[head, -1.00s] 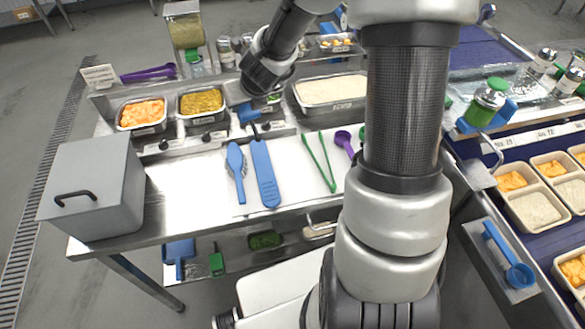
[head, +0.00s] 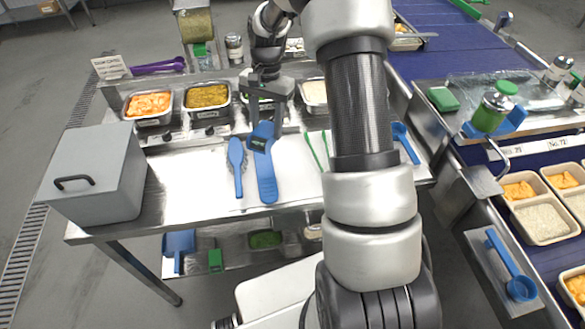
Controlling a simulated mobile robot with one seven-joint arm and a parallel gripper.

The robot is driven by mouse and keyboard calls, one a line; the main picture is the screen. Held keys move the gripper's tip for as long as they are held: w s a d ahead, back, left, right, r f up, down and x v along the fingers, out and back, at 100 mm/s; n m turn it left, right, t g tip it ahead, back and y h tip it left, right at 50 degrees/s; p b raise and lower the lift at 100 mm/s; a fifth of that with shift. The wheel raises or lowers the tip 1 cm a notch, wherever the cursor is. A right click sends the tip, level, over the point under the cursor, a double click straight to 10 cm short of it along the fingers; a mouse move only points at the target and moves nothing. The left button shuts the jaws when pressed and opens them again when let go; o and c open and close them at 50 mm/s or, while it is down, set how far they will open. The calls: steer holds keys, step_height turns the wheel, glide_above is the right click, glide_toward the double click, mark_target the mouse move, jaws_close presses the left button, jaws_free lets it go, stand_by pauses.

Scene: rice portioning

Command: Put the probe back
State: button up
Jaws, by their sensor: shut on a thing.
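My gripper (head: 266,112) is above the back part of the worktop, just in front of the row of food pans. It is shut on a small blue probe (head: 263,131) with a dark patch on its body, probably a display. The probe appears at the top end of a long blue paddle-shaped tool (head: 267,182). I cannot tell whether the two touch or the probe hangs above it. The fingertips and the probe's lower end are hard to make out. No separate probe holder can be told for sure.
Pans of orange (head: 147,104) and yellow-green food (head: 207,96) stand behind. A grey box (head: 98,175) fills the left end.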

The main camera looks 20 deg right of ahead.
steer(key=s+d+f+n, duration=0.1)
steer(key=d+f+n, duration=0.3)
steer(key=f, duration=0.1)
steer(key=s+d+f+n+t+h, duration=0.1)
steer(key=d+f+n, duration=0.1)
steer(key=shift+s+d+f+n, duration=0.1)
steer(key=shift+s+f+n, duration=0.1)
steer(key=shift+s+n, duration=0.15)
steer(key=shift+f, duration=2.1)
steer(key=o, duration=1)
steer(key=shift+o, duration=0.2)
